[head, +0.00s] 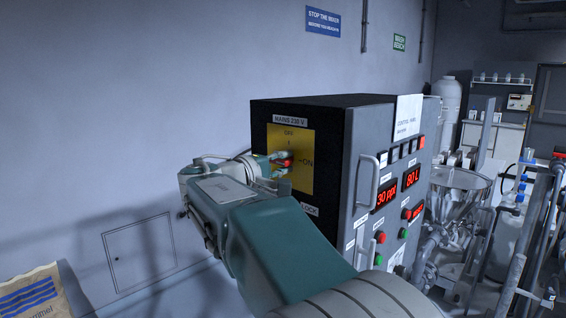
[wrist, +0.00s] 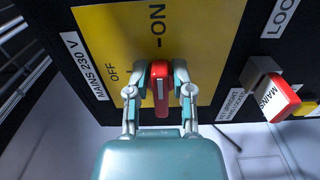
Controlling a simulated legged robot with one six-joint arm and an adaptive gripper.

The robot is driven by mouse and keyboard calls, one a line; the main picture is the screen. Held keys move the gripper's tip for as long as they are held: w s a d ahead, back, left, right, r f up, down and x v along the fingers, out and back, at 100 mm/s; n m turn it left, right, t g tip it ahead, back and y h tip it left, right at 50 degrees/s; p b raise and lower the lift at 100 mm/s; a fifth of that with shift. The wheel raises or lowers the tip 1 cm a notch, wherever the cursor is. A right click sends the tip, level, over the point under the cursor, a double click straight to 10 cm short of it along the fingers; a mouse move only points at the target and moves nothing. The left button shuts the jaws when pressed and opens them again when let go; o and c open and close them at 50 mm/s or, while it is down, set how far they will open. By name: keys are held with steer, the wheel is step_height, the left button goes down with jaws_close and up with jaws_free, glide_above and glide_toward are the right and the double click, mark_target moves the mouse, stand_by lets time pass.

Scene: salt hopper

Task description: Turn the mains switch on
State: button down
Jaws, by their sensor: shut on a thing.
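The mains switch is a red handle (head: 285,162) on a yellow plate (head: 305,183) on the black side of the control cabinet. The plate reads OFF at the top and ON at the right. In the wrist view the red handle (wrist: 160,84) sits between both fingertips, and its long side lines up with the ON mark on the yellow plate (wrist: 205,40). My gripper (wrist: 160,92) is shut on the handle from both sides. In the head view my gripper (head: 280,165) and wrist hide part of the handle and the plate's lower left.
A red-and-white MAINS tag (wrist: 278,100) hangs by the LOCK label, right of my gripper in the wrist view. The cabinet front has lit red displays (head: 386,196) and a handle (head: 367,182). A sack (head: 35,292) stands at lower left. Steel equipment (head: 465,200) crowds the right.

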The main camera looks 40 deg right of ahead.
steer(key=shift+w+f, duration=0.2)
steer(key=shift+f, duration=0.05)
steer(key=c, duration=0.9)
jaws_free()
steer(key=shift+o, duration=1.3)
steer(key=shift+w, duration=0.15)
steer(key=shift+r, duration=0.1)
steer(key=shift+a, duration=0.15)
steer(key=a, duration=1.2)
steer(key=shift+s, duration=0.45)
